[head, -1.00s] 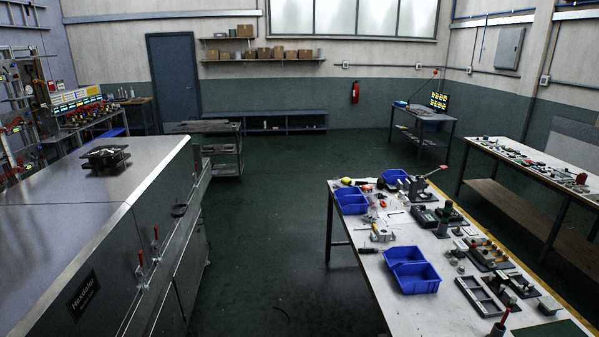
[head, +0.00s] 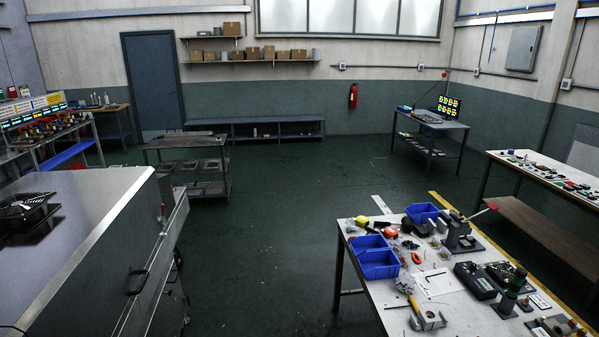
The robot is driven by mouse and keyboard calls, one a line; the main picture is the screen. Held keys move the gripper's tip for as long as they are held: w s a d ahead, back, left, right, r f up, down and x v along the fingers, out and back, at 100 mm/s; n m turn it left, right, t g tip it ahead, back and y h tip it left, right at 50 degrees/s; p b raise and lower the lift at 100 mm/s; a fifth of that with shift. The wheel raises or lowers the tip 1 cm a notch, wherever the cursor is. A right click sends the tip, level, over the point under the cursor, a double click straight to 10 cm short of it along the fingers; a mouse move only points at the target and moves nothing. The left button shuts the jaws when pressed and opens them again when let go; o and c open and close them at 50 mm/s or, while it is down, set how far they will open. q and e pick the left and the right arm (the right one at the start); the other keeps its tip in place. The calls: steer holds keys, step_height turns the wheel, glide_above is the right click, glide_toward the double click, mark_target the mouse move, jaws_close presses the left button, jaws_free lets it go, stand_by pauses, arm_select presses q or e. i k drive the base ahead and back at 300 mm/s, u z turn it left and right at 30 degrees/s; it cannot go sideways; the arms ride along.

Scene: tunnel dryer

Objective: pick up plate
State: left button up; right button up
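I cannot tell for sure which thing is the plate. Several flat, dark square pieces (head: 205,166) lie on the middle shelf of a grey cart (head: 160,168) left of centre, and thin flat dark pieces (head: 195,139) lie on its top. On the right workbench stands a small grey metal part (head: 428,318) near the front, beside a yellow-handled tool. Neither of my grippers shows in the head view.
A large metal dryer housing (head: 85,205) fills the left front. A cluttered workbench (head: 368,302) with blue bins (head: 378,263) stands at right front. The dark green floor (head: 270,210) between them is clear up to the low blue-grey bench (head: 265,121).

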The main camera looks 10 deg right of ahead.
mark_target(432, 226)
steer(key=i, duration=6.15)
steer(key=z, duration=2.45)
steer(key=i, duration=2.65)
steer(key=z, duration=0.9)
steer(key=i, duration=0.25)
